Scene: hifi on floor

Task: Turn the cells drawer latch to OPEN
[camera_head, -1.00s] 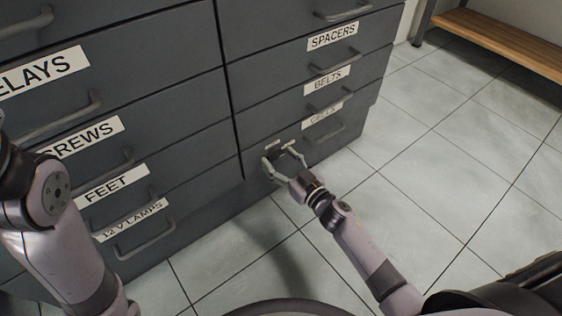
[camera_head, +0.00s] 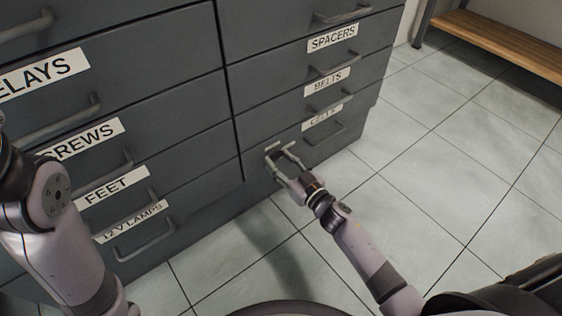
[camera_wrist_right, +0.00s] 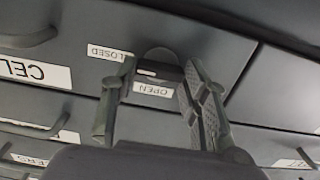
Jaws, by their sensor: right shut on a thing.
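The cells drawer (camera_head: 338,141) is the lowest drawer of the right column, with a white CELLS label (camera_head: 321,116). The label also shows upside down at the left of the right wrist view (camera_wrist_right: 36,72). My right gripper (camera_head: 279,153) is at the drawer's left part. In the wrist view its fingers (camera_wrist_right: 160,82) are on either side of the dark latch (camera_wrist_right: 163,70), shut on it. A CLOSED label (camera_wrist_right: 110,53) and an OPEN label (camera_wrist_right: 153,90) lie beside the latch. A pale mark shows on the latch; its exact setting is unclear. My left gripper is out of view.
Drawers labelled BELTS (camera_head: 326,82) and SPACERS (camera_head: 332,38) sit above, with bar handles that stick out. A left column holds FEET (camera_head: 112,186) and other drawers. Tiled floor (camera_head: 430,170) is clear to the right. A wooden bench (camera_head: 505,42) stands far right.

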